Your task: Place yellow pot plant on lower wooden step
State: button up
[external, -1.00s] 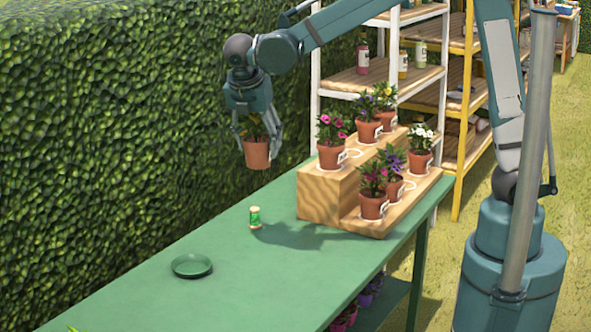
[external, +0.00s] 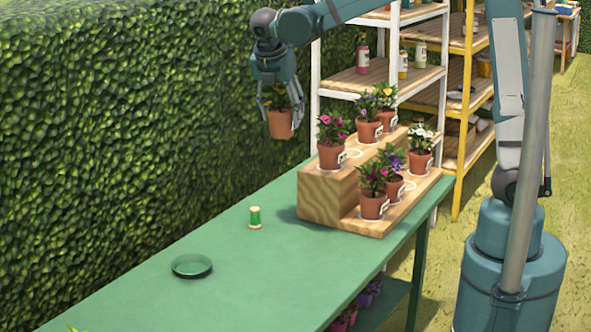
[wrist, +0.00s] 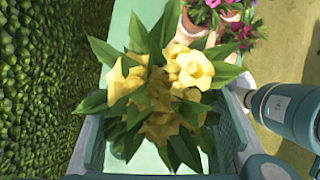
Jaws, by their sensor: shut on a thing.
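My gripper (external: 280,107) is shut on a terracotta pot (external: 281,125) holding a plant. It hangs upright in the air left of the wooden stand, above the table. In the wrist view the plant shows as yellow flowers (wrist: 160,85) with green leaves between my fingers; its pot is hidden below them there. The lower wooden step (external: 408,203) is the front right level of the stand. It carries a pink-flowered pot (external: 374,205), a purple-flowered pot (external: 394,187) and a white-flowered pot (external: 420,162). A pale ring shows on it beside the purple-flowered pot.
The upper step (external: 323,195) bears several potted flowers, including a pink-flowered one (external: 331,156), with a ring between pots. A green spool (external: 255,217) and green dish (external: 192,266) sit on the green table (external: 130,290). A hedge (external: 110,130) stands left; shelves stand behind.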

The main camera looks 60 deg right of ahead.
jog(key=s+d+m, duration=0.1)
jog(key=s+d, duration=0.2)
jog(key=d, duration=1)
jog(key=s+d, duration=0.4)
jog(key=d, duration=1)
jog(key=s+d+m, duration=0.1)
jog(key=s+d, duration=1.3)
jog(key=d, duration=0.6)
notch_tip(320, 180, down, 18)
jog(key=shift+a+g, duration=0.3)
jog(key=shift+g, duration=0.1)
jog(key=shift+s+f, duration=0.1)
jog(key=shift+f+b, duration=0.6)
jog(key=shift+f, duration=2.4)
jog(key=shift+f+b, duration=0.45)
jog(key=shift+f, duration=1.45)
